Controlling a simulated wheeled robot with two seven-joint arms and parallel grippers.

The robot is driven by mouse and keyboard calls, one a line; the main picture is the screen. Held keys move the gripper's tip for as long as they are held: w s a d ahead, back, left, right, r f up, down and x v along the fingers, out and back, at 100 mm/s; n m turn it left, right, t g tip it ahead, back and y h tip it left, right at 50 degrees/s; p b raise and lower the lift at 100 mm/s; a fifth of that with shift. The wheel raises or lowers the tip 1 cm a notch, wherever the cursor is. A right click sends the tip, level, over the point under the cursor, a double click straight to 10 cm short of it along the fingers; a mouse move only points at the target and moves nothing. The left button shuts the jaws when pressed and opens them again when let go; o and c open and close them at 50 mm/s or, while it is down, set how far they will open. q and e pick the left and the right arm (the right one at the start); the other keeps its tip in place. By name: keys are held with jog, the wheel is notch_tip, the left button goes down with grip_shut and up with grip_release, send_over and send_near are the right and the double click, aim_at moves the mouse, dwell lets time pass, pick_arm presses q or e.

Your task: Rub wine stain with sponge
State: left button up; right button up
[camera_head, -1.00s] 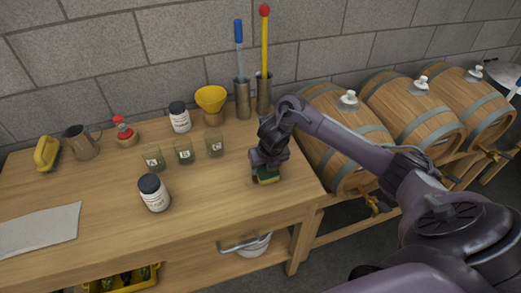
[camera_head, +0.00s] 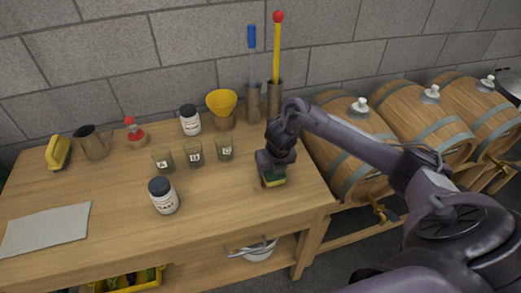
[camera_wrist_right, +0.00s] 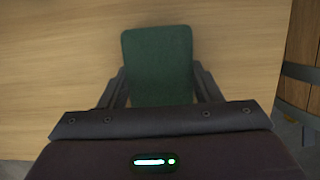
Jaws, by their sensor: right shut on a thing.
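My right gripper (camera_head: 272,172) is shut on a green and yellow sponge (camera_head: 273,181) at the right end of the wooden table (camera_head: 120,235). The sponge is low, at or very near the tabletop; I cannot tell for sure that it touches. In the right wrist view the sponge's green face (camera_wrist_right: 158,55) sits between the two fingers of the right gripper (camera_wrist_right: 158,85). A faint reddish mark seems to show on the wood just left of the sponge; most of any stain is hidden by the sponge and gripper. My left gripper is out of view.
Three labelled glasses (camera_head: 195,155), a white jar (camera_head: 164,197) and a yellow funnel (camera_head: 222,104) stand left of the gripper. Metal holders (camera_head: 254,105) with brushes stand behind it. Barrels (camera_head: 350,150) are to the right. A cloth (camera_head: 45,230) lies front left.

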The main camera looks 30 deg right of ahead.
jog(key=shift+d+r+p, duration=0.1)
jog(key=shift+r+p, duration=0.2)
jog(key=shift+r, duration=0.65)
jog(key=p+v, duration=0.1)
jog(key=v, duration=0.2)
jog(key=shift+p, duration=0.4)
jog(key=shift+w+r+p, duration=0.15)
jog(key=shift+r+p, duration=0.1)
jog(key=shift+p, duration=0.05)
jog(key=shift+w+r+p, duration=0.1)
jog(key=shift+r+p, duration=0.5)
jog(key=shift+r, duration=0.5)
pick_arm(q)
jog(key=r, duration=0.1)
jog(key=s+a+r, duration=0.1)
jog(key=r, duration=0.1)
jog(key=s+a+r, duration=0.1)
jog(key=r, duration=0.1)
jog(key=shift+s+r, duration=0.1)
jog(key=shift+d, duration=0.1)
pick_arm(e)
jog(key=shift+f, duration=0.1)
